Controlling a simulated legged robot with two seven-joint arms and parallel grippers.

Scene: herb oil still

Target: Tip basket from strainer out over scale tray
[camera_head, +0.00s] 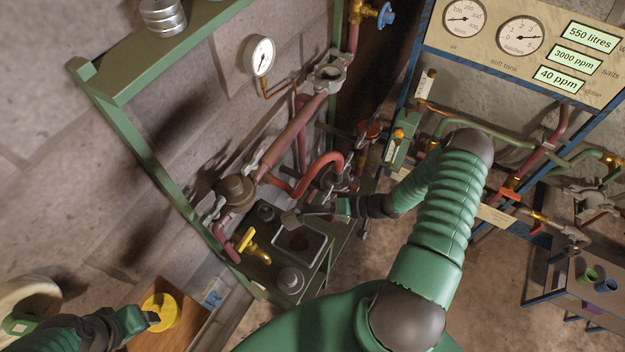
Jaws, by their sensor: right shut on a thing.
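My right gripper (341,207) is shut on a small grey piece (291,219) that looks like the strainer basket. The piece reaches left from the fingers, at the far edge of a square grey tray (313,256), which looks like the scale tray. Its tilt and whether it touches the tray are too small to tell. A dark brownish patch (299,242) shows inside the tray. My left gripper (150,319) is at the lower left, at the edge of a yellow disc (163,309). I cannot tell whether its fingers are open or shut.
The tray stands on a dark green bench (257,268) with a yellow-handled tap (256,251) and a round knob-like fitting (290,281). Red pipes (297,135) and a brown round fitting (236,191) crowd behind. A green frame (150,160) rises at left. Floor shows to the right.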

